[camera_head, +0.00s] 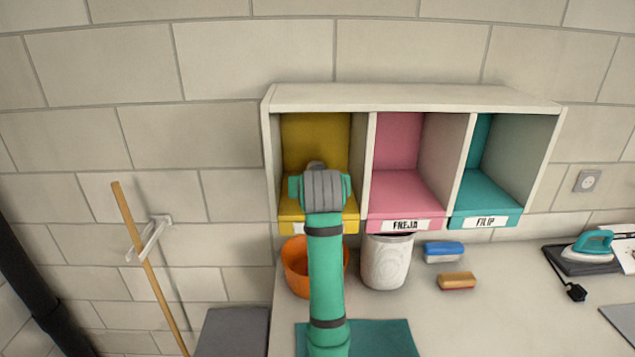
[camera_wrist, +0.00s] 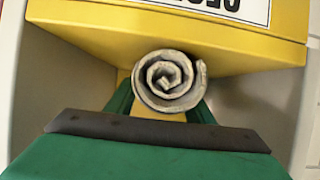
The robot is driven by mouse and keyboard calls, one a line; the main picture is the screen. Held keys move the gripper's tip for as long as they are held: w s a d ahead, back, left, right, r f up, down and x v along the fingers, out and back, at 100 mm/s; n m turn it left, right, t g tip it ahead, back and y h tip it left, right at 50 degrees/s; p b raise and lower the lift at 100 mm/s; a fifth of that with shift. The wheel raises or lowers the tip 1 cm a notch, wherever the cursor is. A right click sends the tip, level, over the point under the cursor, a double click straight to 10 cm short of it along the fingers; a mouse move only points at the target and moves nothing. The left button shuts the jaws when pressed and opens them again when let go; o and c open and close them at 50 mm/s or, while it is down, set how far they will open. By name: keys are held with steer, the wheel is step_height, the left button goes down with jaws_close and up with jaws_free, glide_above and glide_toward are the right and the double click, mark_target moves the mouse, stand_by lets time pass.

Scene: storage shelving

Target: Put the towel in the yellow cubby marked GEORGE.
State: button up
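The yellow cubby (camera_head: 315,137) is the left compartment of the wall shelf. In the head view my arm covers most of its label. The wrist view shows the label (camera_wrist: 225,8) upside down and cut off, with only part of the name showing. The rolled, grey-beige towel (camera_wrist: 168,82) is seen end-on, with the cubby's yellow floor behind it. My gripper (camera_head: 320,190) is at the yellow cubby's opening. Its green fingers lie on both sides of the towel and appear shut on it. The fingertips are hidden behind the roll, and I cannot tell whether the towel touches the floor.
A pink cubby (camera_head: 402,187) marked FREJA and a teal cubby (camera_head: 485,195) marked FILIP are to the right. An iron (camera_head: 592,245) sits far right. A broom (camera_head: 150,265) hangs left.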

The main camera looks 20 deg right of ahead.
steer(key=o, duration=0.4)
steer(key=shift+o, duration=0.2)
steer(key=shift+r, duration=0.15)
steer(key=shift+s+r, duration=0.15)
steer(key=shift+s, duration=0.05)
steer(key=v, duration=1.1)
steer(key=shift+s+a, duration=0.15)
steer(key=shift+s, duration=0.15)
steer(key=shift+w+r, duration=0.1)
